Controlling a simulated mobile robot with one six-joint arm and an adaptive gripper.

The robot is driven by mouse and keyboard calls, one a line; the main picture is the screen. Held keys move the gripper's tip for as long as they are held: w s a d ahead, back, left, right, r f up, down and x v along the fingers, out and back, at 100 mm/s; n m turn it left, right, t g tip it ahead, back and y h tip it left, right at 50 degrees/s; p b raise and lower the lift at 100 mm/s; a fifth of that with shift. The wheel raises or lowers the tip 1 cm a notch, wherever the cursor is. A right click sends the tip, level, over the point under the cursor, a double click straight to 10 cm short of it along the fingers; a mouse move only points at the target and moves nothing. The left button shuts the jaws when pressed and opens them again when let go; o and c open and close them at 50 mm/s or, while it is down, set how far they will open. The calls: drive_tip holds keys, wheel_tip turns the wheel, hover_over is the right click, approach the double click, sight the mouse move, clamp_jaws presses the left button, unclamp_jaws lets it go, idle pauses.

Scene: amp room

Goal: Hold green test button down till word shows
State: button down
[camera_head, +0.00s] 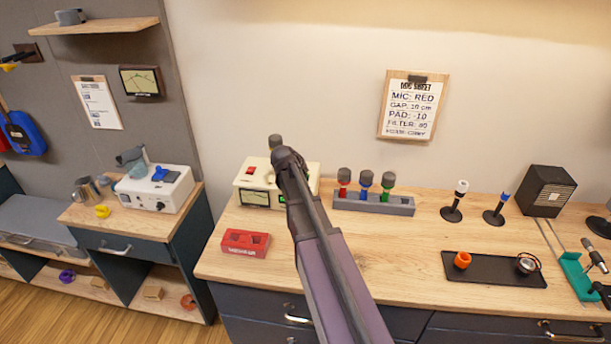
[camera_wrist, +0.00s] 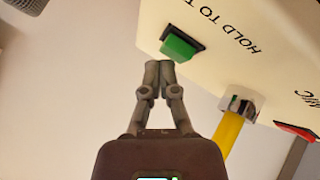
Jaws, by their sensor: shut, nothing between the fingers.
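The cream tester box (camera_head: 246,181) stands at the back left of the bench, partly hidden by my arm in the head view. Its green test button (camera_wrist: 178,49) sits in a dark frame beside the lettering "HOLD TO T…", cut off at the edge of the wrist view. My gripper (camera_wrist: 158,68) is shut and empty, its fingertips close to the button's lower left edge. I cannot tell whether they touch it. A small meter or display (camera_head: 255,197) shows on the box's front; no word is readable there.
A yellow cable (camera_wrist: 229,132) plugs into the box near the button. A grey rack (camera_head: 373,205) with red, blue and green microphones stands right of the box. A red block (camera_head: 245,242) lies in front. A black tray (camera_head: 494,269) is farther right, with clear bench between.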

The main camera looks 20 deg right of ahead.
drive_tip(key=shift+f+b, duration=0.5)
idle(0.8)
drive_tip(key=shift+r, duration=0.2)
idle(2.2)
drive_tip(key=shift+r+p, duration=0.75)
drive_tip(key=shift+p, duration=0.15)
drive_tip(key=shift+r+p, duration=2.5)
drive_tip(key=shift+p, duration=0.05)
drive_tip(key=shift+s+a+f, duration=0.2)
drive_tip(key=shift+s+a, duration=0.05)
drive_tip(key=shift+a, duration=0.05)
drive_tip(key=s+a+f+g+y+b, duration=0.1)
drive_tip(key=s+a+f+g+y, duration=0.1)
drive_tip(key=s+a, duration=0.9)
drive_tip(key=s+a+f+n+g+y+b, duration=0.1)
drive_tip(key=s+a+f+g+y, duration=0.2)
drive_tip(key=s+a, duration=0.7)
drive_tip(key=s+f+y, duration=0.2)
drive_tip(key=s, duration=0.2)
drive_tip(key=shift+a+g, duration=0.3)
drive_tip(key=shift+a, duration=0.05)
